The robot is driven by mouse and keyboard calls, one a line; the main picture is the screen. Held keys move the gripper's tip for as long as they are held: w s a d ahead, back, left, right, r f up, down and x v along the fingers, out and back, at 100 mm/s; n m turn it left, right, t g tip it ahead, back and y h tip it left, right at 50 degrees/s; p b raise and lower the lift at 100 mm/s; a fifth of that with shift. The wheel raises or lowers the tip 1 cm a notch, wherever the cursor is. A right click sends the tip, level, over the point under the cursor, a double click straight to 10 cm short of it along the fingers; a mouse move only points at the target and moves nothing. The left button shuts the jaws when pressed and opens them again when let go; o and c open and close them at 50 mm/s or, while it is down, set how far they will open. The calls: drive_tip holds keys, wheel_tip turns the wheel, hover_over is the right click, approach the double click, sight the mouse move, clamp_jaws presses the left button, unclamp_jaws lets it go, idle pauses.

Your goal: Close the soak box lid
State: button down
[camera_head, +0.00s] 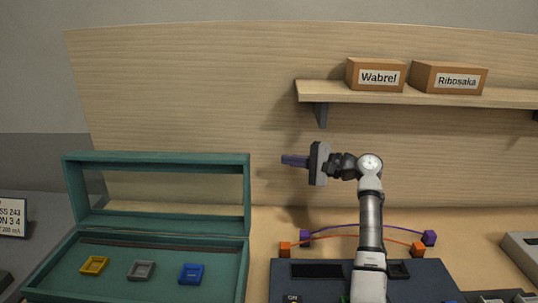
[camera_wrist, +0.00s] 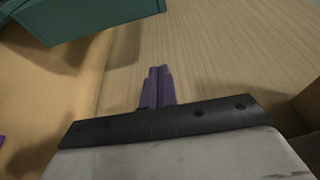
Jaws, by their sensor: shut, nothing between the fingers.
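The soak box is the green box (camera_head: 239,263) at the left of the head view, with several small coloured frames inside. Its lid (camera_head: 158,158) stands raised at the back, a green frame around a see-through pane. A green corner (camera_wrist: 95,20) shows at the top left of the wrist view; I cannot tell which part of the box it is. My gripper (camera_head: 284,160) is up in the air, to the right of the raised lid and apart from it, pointing left. Its purple fingers (camera_wrist: 160,76) are together with nothing between them.
A shelf (camera_head: 430,95) on the wooden back wall holds two boxes, Wabrel (camera_head: 376,75) and Ribosaka (camera_head: 448,78). A dark console (camera_head: 430,280) stands below my arm. Orange and purple blocks (camera_head: 285,249) joined by cables lie behind it. The air between lid and gripper is clear.

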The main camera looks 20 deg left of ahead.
drive_tip(key=s+a, duration=0.3)
drive_tip(key=a, duration=0.5)
drive_tip(key=shift+s+a+r, duration=0.15)
drive_tip(key=shift+a, duration=0.25)
drive_tip(key=shift+b, duration=0.35)
